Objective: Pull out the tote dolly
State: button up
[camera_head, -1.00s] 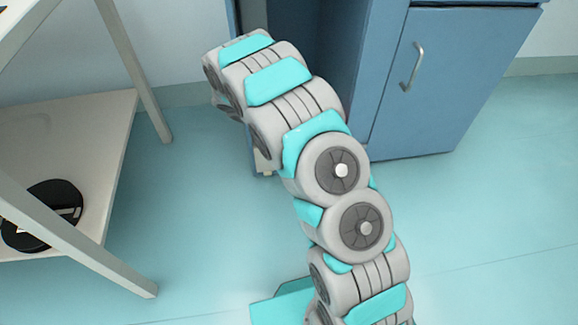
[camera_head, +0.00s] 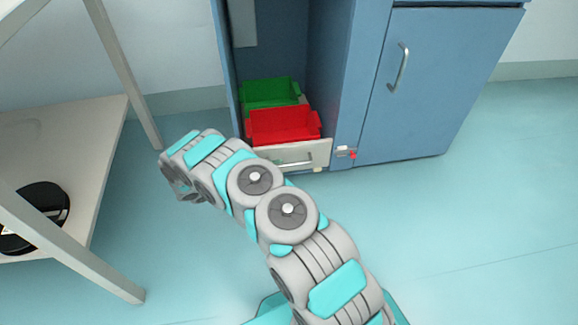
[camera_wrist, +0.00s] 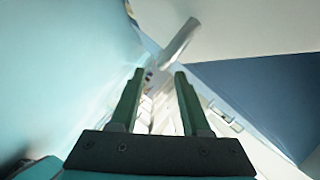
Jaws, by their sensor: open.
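The tote dolly (camera_head: 315,153) stands in the open bay of the blue cabinet, with a pale front panel that carries a handle (camera_head: 296,161). A red tote (camera_head: 284,126) sits at its front and a green tote (camera_head: 270,93) behind. A small latch-like part with a red tip (camera_head: 350,153) is at the panel's right end. My gripper (camera_head: 184,194) is left of and in front of the dolly, mostly hidden behind my wrist. In the wrist view my gripper (camera_wrist: 158,75) has its two dark green fingers apart, with nothing clearly held between them. A pale bar shows beyond them, blurred.
The blue cabinet's closed door (camera_head: 425,90) with a vertical handle is right of the bay. A pale shelf table (camera_head: 85,150) with a round black object (camera_head: 35,215) on its lower shelf stands at left. The floor at right is clear.

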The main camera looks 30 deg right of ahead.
aim_at(287, 166)
jog(key=x, duration=0.6)
jog(key=shift+d+b, duration=0.15)
jog(key=shift+b, duration=0.15)
grip_shut()
dwell(1.1)
